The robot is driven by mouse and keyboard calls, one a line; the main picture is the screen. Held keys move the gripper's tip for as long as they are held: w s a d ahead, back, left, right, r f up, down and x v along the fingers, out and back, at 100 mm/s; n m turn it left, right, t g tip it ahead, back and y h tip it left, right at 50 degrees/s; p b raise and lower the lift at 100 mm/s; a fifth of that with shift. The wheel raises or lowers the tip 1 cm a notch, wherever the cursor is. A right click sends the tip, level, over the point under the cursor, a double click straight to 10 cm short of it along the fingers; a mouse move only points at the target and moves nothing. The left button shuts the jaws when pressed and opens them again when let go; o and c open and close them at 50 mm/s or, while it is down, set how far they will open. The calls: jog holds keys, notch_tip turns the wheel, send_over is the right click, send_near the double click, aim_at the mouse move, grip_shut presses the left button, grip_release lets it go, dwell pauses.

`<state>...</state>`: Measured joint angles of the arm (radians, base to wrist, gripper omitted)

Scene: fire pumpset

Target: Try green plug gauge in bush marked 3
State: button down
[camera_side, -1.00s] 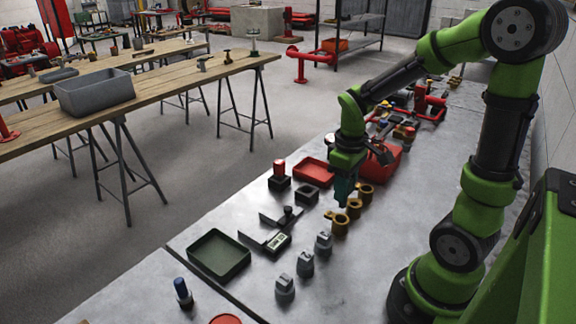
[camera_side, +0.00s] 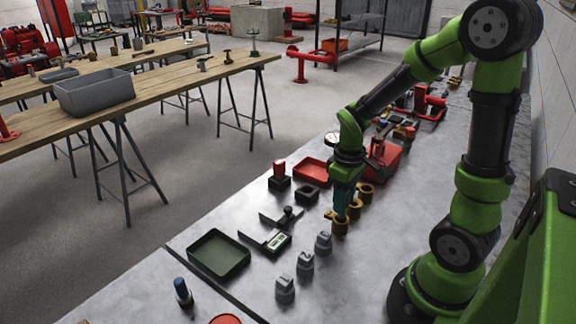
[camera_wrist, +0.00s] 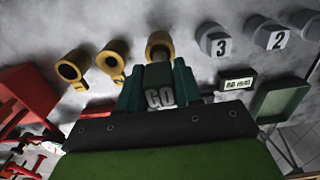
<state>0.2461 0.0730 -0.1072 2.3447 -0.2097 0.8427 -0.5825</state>
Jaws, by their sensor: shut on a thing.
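My gripper (camera_wrist: 158,88) is shut on a plug gauge (camera_wrist: 160,98) whose face reads GO; this face looks grey between the teal fingers. In the side view my gripper (camera_side: 343,200) points down over the nearest of the three brass bushes (camera_side: 340,228). In the wrist view this bush (camera_wrist: 159,43) is straight ahead of the fingers, its lower part hidden. Whether the gauge's tip is in its bore cannot be told, and no number on it is readable. The middle bush (camera_wrist: 113,58) and the far bush (camera_wrist: 72,66) stand beside it.
Grey pieces marked 3 (camera_wrist: 215,41) and 2 (camera_wrist: 270,35) stand beside the nearest bush. A digital gauge (camera_side: 277,242), a dark green tray (camera_side: 218,254) and an empty-looking black block (camera_side: 307,195) lie left. A red-topped gauge (camera_side: 280,170) and a blue-topped one (camera_side: 182,290) stand farther off.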

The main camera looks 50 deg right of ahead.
aim_at(341, 217)
jog(key=shift+f, duration=1.85)
dwell(1.1)
jog(key=shift+r, duration=0.35)
dwell(0.9)
jog(key=shift+r, duration=2.6)
jog(key=shift+r, duration=0.15)
